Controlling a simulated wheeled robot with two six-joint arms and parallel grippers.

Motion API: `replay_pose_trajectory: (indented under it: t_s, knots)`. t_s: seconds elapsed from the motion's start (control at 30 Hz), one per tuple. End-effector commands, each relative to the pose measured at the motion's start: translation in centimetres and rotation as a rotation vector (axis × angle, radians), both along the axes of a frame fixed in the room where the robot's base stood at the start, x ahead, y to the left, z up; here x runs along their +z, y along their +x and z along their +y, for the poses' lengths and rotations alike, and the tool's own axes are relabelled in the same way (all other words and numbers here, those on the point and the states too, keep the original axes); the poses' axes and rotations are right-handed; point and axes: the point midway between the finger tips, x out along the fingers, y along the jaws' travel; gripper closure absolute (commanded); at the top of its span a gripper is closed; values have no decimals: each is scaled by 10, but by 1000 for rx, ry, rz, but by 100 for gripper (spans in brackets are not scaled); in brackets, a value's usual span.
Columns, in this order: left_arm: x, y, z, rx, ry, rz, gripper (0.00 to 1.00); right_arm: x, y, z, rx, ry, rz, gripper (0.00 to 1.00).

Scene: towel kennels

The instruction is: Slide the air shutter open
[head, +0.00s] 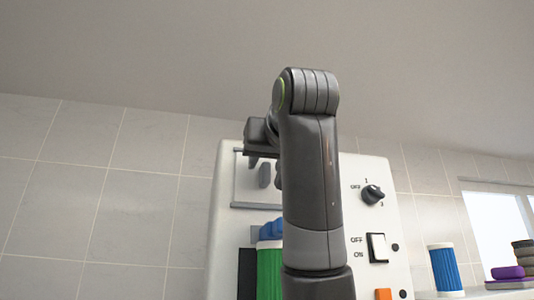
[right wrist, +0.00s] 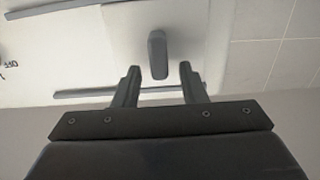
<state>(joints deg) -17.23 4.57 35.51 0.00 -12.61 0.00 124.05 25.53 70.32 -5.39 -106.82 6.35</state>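The air shutter is a pale plate (head: 245,187) with a grey upright handle (head: 264,175), set between two grey rails on the white panel (head: 226,210). My right gripper (head: 265,168) is in front of the plate, partly hidden by my arm. In the right wrist view the gripper (right wrist: 159,74) is open, with its fingers on either side of the lower end of the handle (right wrist: 157,52). A gap shows on both sides, and I see no contact. The plate (right wrist: 120,42) and its rails also show there. My left gripper is not in view.
The panel bears a dial (head: 373,194), a rocker switch (head: 378,247) and an orange part (head: 383,294). A green roll (head: 269,272) and a blue item (head: 271,230) are below the shutter. A blue roll (head: 445,270) and folded towels (head: 508,272) stand at right.

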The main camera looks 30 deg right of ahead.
Motion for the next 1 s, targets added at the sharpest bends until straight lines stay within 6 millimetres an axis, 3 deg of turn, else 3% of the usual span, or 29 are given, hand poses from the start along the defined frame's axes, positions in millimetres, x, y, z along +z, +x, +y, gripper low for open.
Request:
replay_pose_trajectory:
  t_s: [0.37, 0.67, 1.0]
  knots:
    - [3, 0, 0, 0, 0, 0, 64, 0, 8, -2, 1, 0, 0, 62]
    - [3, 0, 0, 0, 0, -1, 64, 0, 7, -2, 0, 0, 0, 98]
    - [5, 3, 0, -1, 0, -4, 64, 1, 12, -5, 0, 0, 1, 100]
